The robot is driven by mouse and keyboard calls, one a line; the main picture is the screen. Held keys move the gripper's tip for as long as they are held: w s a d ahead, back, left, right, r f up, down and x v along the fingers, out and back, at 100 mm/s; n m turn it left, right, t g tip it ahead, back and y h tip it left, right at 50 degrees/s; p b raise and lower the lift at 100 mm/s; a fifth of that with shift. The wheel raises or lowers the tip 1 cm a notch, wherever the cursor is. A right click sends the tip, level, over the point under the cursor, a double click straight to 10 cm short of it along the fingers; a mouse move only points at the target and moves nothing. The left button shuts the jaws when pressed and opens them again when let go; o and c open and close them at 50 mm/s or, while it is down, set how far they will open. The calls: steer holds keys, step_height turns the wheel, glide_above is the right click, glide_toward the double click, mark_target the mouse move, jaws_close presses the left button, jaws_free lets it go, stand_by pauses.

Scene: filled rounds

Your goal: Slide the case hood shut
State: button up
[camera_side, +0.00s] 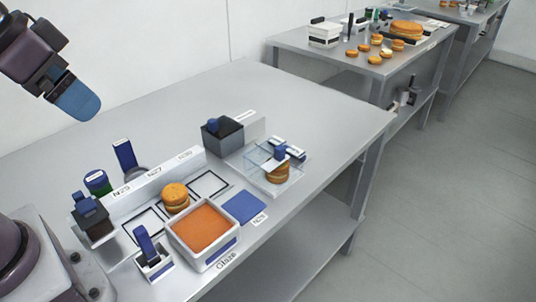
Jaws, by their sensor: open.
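A clear case (256,177) stands at the right of the near table, with a filled round (277,175) inside or behind its clear walls. How far the hood is open is hard to tell at this size. My gripper (80,107), with a blue end, is raised at the upper left, open and empty. It is well apart from the case, and its fingertips are hard to make out.
Left of the case are a grey box (222,139) with a dark block, a white tray of orange filling (235,246), a filled round (175,196), a blue mat (244,207) and a white labelled rail (157,178). The table's back is clear.

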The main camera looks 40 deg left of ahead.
steer(key=shift+c, duration=1.3)
steer(key=shift+w+f, duration=0.1)
steer(key=shift+f, duration=0.2)
steer(key=c, duration=0.3)
steer(key=shift+w+d+f+g, duration=0.2)
steer(key=shift+w+f+g, duration=0.7)
steer(key=shift+w, duration=0.1)
steer(key=c, duration=0.4)
steer(key=shift+o, duration=0.2)
steer(key=g, duration=0.4)
glide_above(280, 147)
steer(key=shift+f, duration=6.55)
step_height(280, 147, down, 12)
steer(key=shift+r, duration=0.1)
